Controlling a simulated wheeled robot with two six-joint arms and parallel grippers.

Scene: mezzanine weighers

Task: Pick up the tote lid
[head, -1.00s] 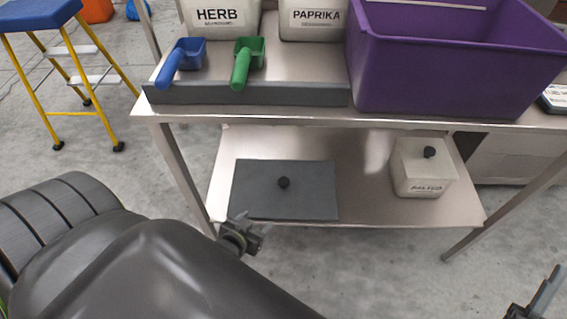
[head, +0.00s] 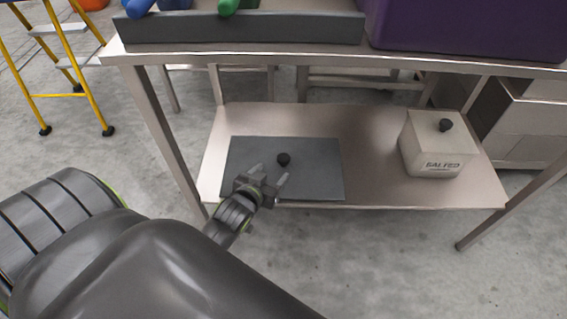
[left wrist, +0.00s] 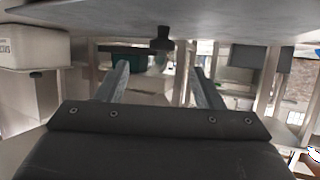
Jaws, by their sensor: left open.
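The tote lid (head: 315,182) is a flat dark grey panel with a round black knob (head: 283,159), lying on the lower shelf of the steel table. My left gripper (head: 268,174) is open and empty at the lid's front left part, with its fingers pointing towards the knob. In the left wrist view, which looks upside down, the lid (left wrist: 220,20) fills the top and the knob (left wrist: 160,40) hangs between the lines of the two fingers, just past the tips (left wrist: 160,70). My right gripper is out of view.
A white box labelled SALTED (head: 432,150) with a black knob stands on the shelf (head: 375,150) to the right. The table's upper deck (head: 300,58) overhangs behind, carrying scoops and a purple tote (head: 465,25). A table leg (head: 168,140) stands left of the lid.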

